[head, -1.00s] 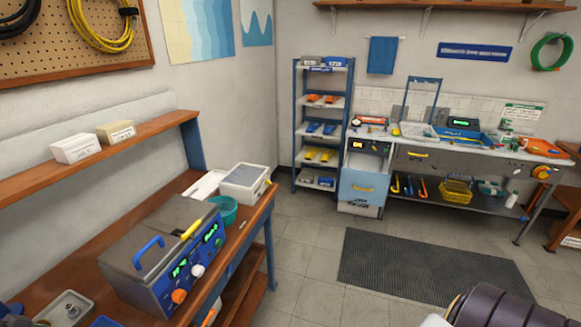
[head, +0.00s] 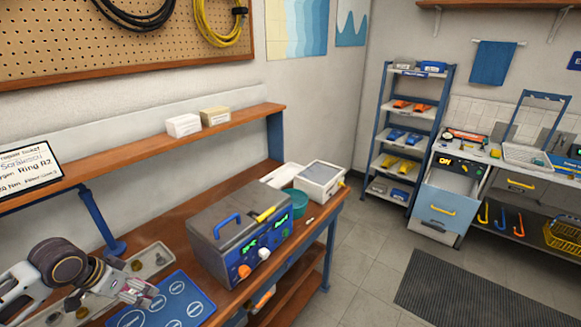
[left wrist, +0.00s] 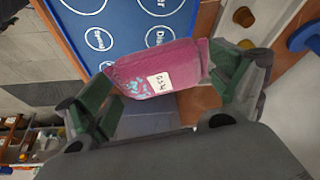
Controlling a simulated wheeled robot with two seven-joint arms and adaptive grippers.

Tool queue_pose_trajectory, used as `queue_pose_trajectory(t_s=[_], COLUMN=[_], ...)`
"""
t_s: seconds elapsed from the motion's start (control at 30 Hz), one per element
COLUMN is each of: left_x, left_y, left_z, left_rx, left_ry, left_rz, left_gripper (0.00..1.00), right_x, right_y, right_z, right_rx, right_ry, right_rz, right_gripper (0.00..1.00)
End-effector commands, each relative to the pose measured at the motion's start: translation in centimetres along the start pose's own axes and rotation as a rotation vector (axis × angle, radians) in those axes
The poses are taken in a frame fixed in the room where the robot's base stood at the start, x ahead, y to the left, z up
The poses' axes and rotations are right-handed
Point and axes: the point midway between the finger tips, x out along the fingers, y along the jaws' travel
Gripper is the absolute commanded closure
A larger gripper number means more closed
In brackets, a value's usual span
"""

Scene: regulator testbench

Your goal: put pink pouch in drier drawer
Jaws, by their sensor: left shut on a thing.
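The pink pouch (left wrist: 155,75) with a white label is between the fingers of my left gripper (left wrist: 165,90) in the left wrist view. The gripper is shut on it, with the blue mat behind. In the head view my left gripper (head: 130,290) is at the lower left, by the blue mat; the pouch barely shows there. A cabinet with a green-lit panel stands at the right, far from the gripper. Its light-blue drawer (head: 443,208) has a yellow handle and appears pulled out. My right gripper is not in view.
The blue mat (head: 172,303) with white circles lies on the wooden bench, beside a metal tray (head: 150,260). A grey and blue instrument (head: 240,235), a teal bowl (head: 297,203) and a white box (head: 318,180) stand farther along. Open floor (head: 370,265) lies between bench and cabinet.

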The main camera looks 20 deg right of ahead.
Motion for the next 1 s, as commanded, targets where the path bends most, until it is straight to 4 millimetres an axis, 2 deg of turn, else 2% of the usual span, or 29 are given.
queue_pose_trajectory(t_s=[0.33, 0.53, 0.77, 1.0], left_x=[-1.3, -2.8, -4.1, -4.8], left_y=[-4.1, -5.9, -6.6, -6.1], left_z=[0.5, -0.6, -2.0, -3.2], left_rx=[-0.243, -0.364, -0.468, -0.537], left_ry=[0.003, 0.007, 0.006, 0.005], left_rz=[-0.102, -0.149, -0.19, -0.218], left_gripper=[0.54, 0.54, 0.54, 0.54], right_x=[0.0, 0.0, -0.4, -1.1], right_y=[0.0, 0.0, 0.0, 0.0], right_z=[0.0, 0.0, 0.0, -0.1], right_rx=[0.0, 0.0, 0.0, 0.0], right_ry=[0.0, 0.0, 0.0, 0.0], right_rz=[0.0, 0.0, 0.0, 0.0], right_gripper=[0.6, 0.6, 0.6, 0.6])
